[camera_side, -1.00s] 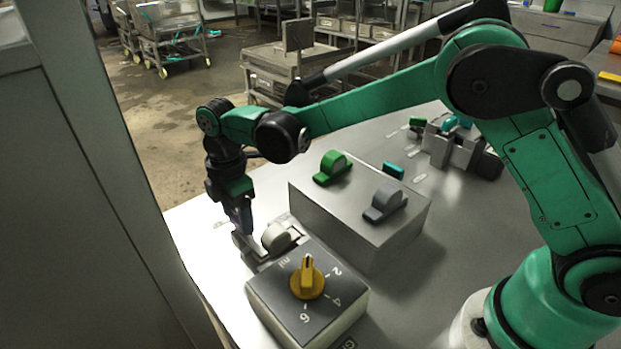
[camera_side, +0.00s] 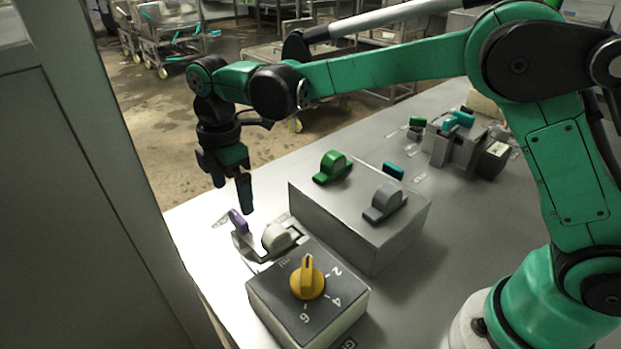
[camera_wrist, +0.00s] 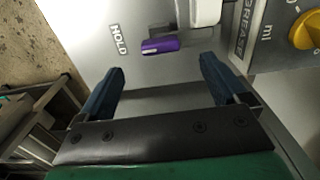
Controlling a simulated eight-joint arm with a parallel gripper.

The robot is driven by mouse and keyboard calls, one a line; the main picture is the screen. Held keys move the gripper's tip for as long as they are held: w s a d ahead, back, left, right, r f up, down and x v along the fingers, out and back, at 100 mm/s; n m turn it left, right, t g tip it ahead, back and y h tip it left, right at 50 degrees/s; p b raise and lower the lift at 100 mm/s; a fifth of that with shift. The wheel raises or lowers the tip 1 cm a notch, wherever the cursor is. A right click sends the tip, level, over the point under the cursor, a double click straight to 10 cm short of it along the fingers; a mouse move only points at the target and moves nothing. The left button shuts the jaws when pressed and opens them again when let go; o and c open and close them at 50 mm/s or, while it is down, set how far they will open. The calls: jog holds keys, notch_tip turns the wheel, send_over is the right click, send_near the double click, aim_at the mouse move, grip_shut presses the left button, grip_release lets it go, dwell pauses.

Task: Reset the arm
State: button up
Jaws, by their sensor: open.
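My green arm reaches in from the right in the side view. My gripper (camera_side: 228,180) hangs above the left edge of the grey table, fingers pointing down. In the wrist view my gripper (camera_wrist: 163,90) shows two dark blue fingers wide apart with nothing between them. A small purple piece (camera_side: 238,221) stands below the fingers, apart from them; the wrist view shows the purple piece (camera_wrist: 160,46) just past the fingertips, next to the word HOLD. A rounded white part (camera_side: 278,237) sits beside it.
A box with a yellow knob (camera_side: 307,284) stands at the front. Behind it, a grey block (camera_side: 330,225) carries a green lever (camera_side: 333,167) and a grey lever (camera_side: 386,202). A metal fixture (camera_side: 455,142) is farther back. A tall grey panel (camera_side: 70,200) stands at the left.

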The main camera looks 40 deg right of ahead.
jog(key=shift+r, duration=0.2)
jog(key=shift+d+r, duration=0.15)
jog(key=s+d+r+m+t, duration=0.1)
jog(key=s+d+m+t, duration=0.1)
jog(key=s+d+m, duration=0.2)
jog(key=s+d+r+m+t, duration=0.1)
jog(key=s+d+m+t, duration=0.1)
jog(key=s+d+m, duration=0.2)
jog(key=s+d+r+m+t, duration=0.2)
jog(key=s+d+m, duration=0.2)
jog(key=m, duration=0.4)
jog(key=shift+s+d+m+t, duration=0.15)
jog(key=shift+d+m, duration=0.05)
jog(key=shift+d, duration=0.25)
jog(key=shift+s+d+m+t, duration=0.15)
jog(key=shift+d+m, duration=0.05)
jog(key=shift+d, duration=0.25)
jog(key=shift+s+d+f+m+t, duration=0.35)
jog(key=shift+s+m, duration=0.1)
jog(key=shift+m, duration=0.25)
